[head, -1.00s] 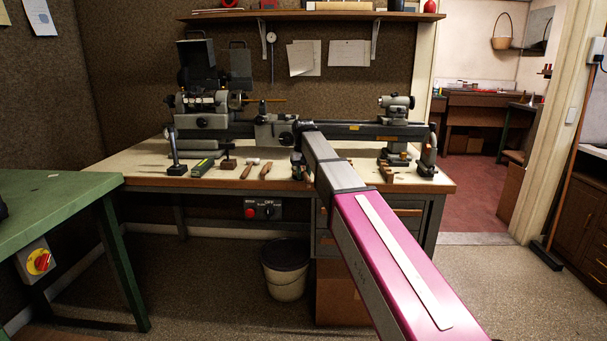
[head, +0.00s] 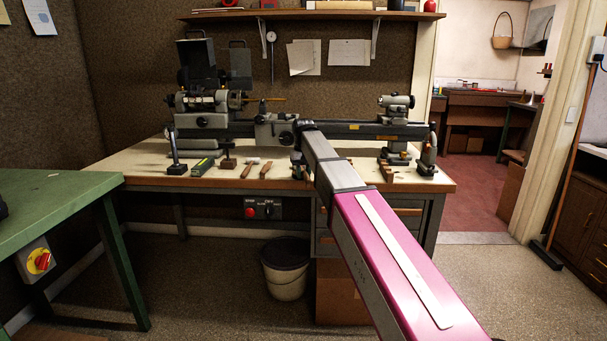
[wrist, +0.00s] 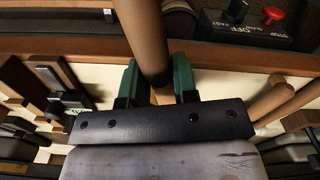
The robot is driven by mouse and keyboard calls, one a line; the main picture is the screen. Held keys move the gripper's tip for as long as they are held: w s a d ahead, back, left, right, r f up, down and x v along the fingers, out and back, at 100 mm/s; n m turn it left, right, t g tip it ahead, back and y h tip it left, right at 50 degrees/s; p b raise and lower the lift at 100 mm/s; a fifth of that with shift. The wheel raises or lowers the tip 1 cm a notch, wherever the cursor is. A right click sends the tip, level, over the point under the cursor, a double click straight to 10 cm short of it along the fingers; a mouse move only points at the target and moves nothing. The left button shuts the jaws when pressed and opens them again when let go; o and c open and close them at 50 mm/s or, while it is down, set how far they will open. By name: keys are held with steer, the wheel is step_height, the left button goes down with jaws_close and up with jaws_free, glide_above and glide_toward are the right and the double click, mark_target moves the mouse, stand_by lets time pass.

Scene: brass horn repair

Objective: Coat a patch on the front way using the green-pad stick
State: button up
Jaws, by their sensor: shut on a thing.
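In the wrist view my gripper (wrist: 157,88) is shut on a thick round brown wooden handle (wrist: 142,35), with one green finger on each side of it. The handle runs out toward the top edge of that view. Its pad end is not visible, so I cannot confirm a green pad. In the head view the grey lathe bed (head: 365,130) runs along the bench behind my arm. I cannot clearly make out its front way. My arm hides the gripper and the held handle in the head view.
The pale bench top (head: 140,165) carries a dark green box (head: 202,167) and wooden-handled tools (head: 247,170) left of my arm. A tailstock (head: 397,125) stands at right. In the wrist view, more wooden handles (wrist: 270,100) lie close right of the gripper. A red button (wrist: 272,15) shows beyond.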

steer(key=shift+r, duration=3.5)
steer(key=shift+s, duration=0.1)
